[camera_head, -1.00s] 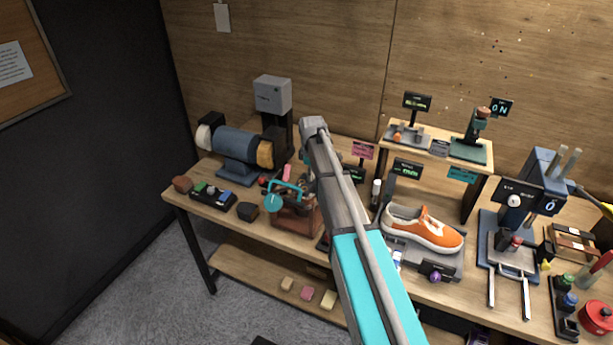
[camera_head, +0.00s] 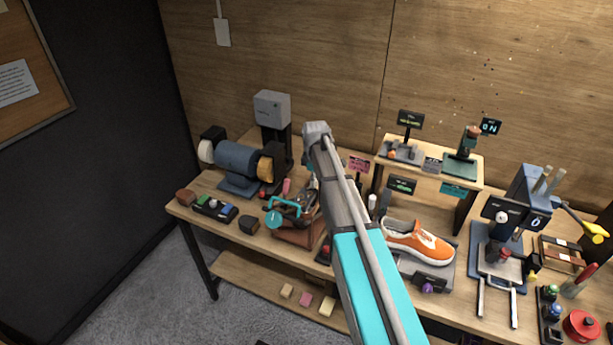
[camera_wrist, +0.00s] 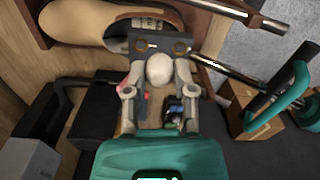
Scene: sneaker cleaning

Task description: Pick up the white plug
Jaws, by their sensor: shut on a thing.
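In the wrist view, my gripper (camera_wrist: 160,82) has its two grey fingers on either side of a rounded white thing, the white plug (camera_wrist: 159,68). The fingers are shut on it. In the head view, my grey and turquoise arm reaches over the bench; I cannot make out the plug or clear fingertips there.
A teal-handled device (camera_head: 275,219) stands left of my arm, its loop close on the right in the wrist view (camera_wrist: 290,100). A blue grinder (camera_head: 238,160) is behind left. An orange sneaker (camera_head: 417,242) and a blue press (camera_head: 525,200) stand to the right. The floor at left is clear.

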